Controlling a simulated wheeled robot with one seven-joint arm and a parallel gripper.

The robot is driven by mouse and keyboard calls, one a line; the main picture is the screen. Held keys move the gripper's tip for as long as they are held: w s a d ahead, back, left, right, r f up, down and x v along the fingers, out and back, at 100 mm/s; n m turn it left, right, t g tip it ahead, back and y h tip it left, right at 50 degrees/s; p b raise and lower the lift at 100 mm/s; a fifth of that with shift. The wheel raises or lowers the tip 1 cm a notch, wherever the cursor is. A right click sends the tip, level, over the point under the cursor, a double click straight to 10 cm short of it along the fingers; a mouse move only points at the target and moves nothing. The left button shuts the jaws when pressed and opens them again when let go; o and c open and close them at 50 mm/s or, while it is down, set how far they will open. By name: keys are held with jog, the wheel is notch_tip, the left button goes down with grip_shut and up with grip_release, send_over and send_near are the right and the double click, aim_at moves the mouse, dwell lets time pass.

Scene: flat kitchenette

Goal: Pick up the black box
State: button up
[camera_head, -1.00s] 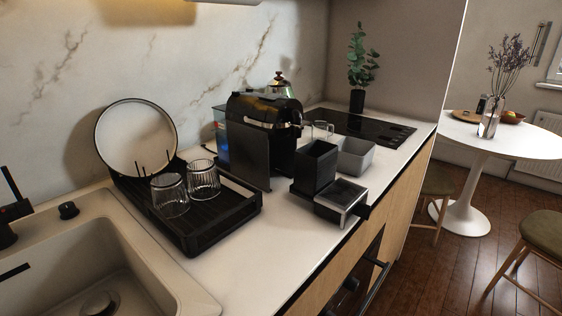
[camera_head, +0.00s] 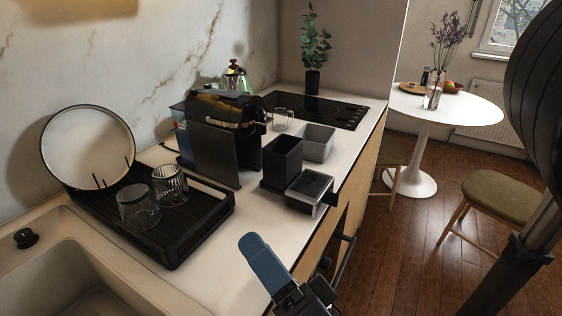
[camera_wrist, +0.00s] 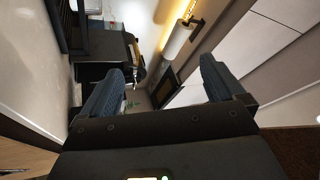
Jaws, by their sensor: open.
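The black box (camera_head: 283,156) is a tall, open-topped container standing upright on the counter, right of the coffee machine (camera_head: 222,130). A lower black and silver tray part (camera_head: 310,186) sits just in front of it. My gripper (camera_head: 266,262) is at the lower middle of the head view, over the counter's front edge and apart from the box. Only one blue finger shows clearly there. In the wrist view my gripper (camera_wrist: 158,82) has its two blue fingers spread wide with nothing between them. I cannot pick out the box surely in the wrist view.
A grey bin (camera_head: 318,142) and a glass mug (camera_head: 283,119) stand close behind the box. A black dish rack (camera_head: 178,240) with two glasses and a plate is at left, next to the sink (camera_head: 75,265).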

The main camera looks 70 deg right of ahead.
jog(key=w+d+r+m+g+h, duration=0.1)
jog(key=w+d+m+g+h, duration=0.1)
jog(key=d+m+g+h, duration=0.6)
jog(key=w+d+m+g+h, duration=0.1)
jog(key=d+m+g+h, duration=0.3)
jog(key=m, duration=0.8)
jog(key=m+g+y, duration=0.6)
jog(key=m+g, duration=0.5)
jog(key=m, duration=0.5)
send_near(292, 145)
jog(key=v, duration=0.3)
jog(key=shift+s+r, duration=0.1)
jog(key=shift+r, duration=0.05)
jog(key=shift+w+d+m+g+y, duration=0.3)
jog(key=shift+d+m, duration=0.2)
jog(key=shift+m, duration=0.1)
jog(key=shift+p+x, duration=0.3)
jog(key=shift+x, duration=3.65)
jog(key=shift+c, duration=0.2)
jog(key=c, duration=1)
